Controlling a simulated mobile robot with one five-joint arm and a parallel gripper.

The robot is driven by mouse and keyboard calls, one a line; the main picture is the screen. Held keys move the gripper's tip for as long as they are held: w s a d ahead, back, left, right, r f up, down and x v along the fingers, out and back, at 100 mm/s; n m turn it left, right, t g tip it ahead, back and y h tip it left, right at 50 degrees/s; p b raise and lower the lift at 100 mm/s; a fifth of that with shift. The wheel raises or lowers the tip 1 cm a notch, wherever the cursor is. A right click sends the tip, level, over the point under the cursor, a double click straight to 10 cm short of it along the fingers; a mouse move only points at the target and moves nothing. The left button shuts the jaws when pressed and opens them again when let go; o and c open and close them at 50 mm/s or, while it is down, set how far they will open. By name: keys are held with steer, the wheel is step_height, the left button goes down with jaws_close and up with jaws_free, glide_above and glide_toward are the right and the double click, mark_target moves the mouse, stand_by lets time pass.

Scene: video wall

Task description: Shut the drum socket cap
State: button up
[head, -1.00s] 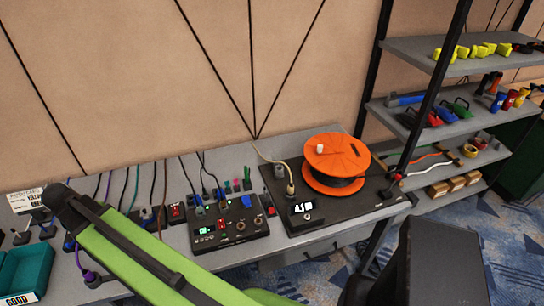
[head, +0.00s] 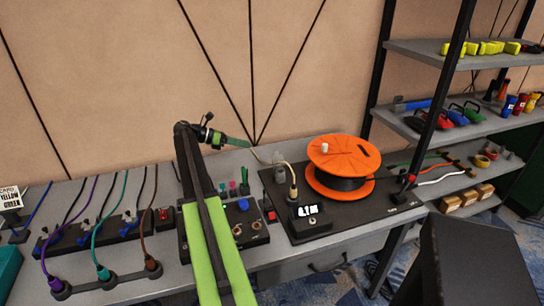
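The orange cable drum (head: 343,153) stands on a black base plate (head: 372,207) on the grey bench. A pale cable ends in a plug (head: 293,192) standing upright left of the drum, behind a small box with a lit display (head: 308,210). A small grey fitting (head: 279,174) sits at the plate's back left corner. I cannot make out which part is the socket cap, or whether it is open. My gripper (head: 240,142) is at the end of my raised arm, above the bench and left of the drum. Its fingers are too small to read.
A black control box (head: 252,232) with a blue knob sits left of the drum, partly behind my arm. Several cables and sockets (head: 110,225) line the bench's left side. A shelf rack (head: 425,125) with tools stands right. The wall (head: 110,80) rises close behind.

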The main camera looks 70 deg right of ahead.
mark_target(277, 158)
steer(key=b+x, duration=0.4)
steer(key=x, duration=0.9)
steer(key=shift+d, duration=0.15)
jaws_close()
steer(key=shift+f, duration=0.1)
stand_by(0.5)
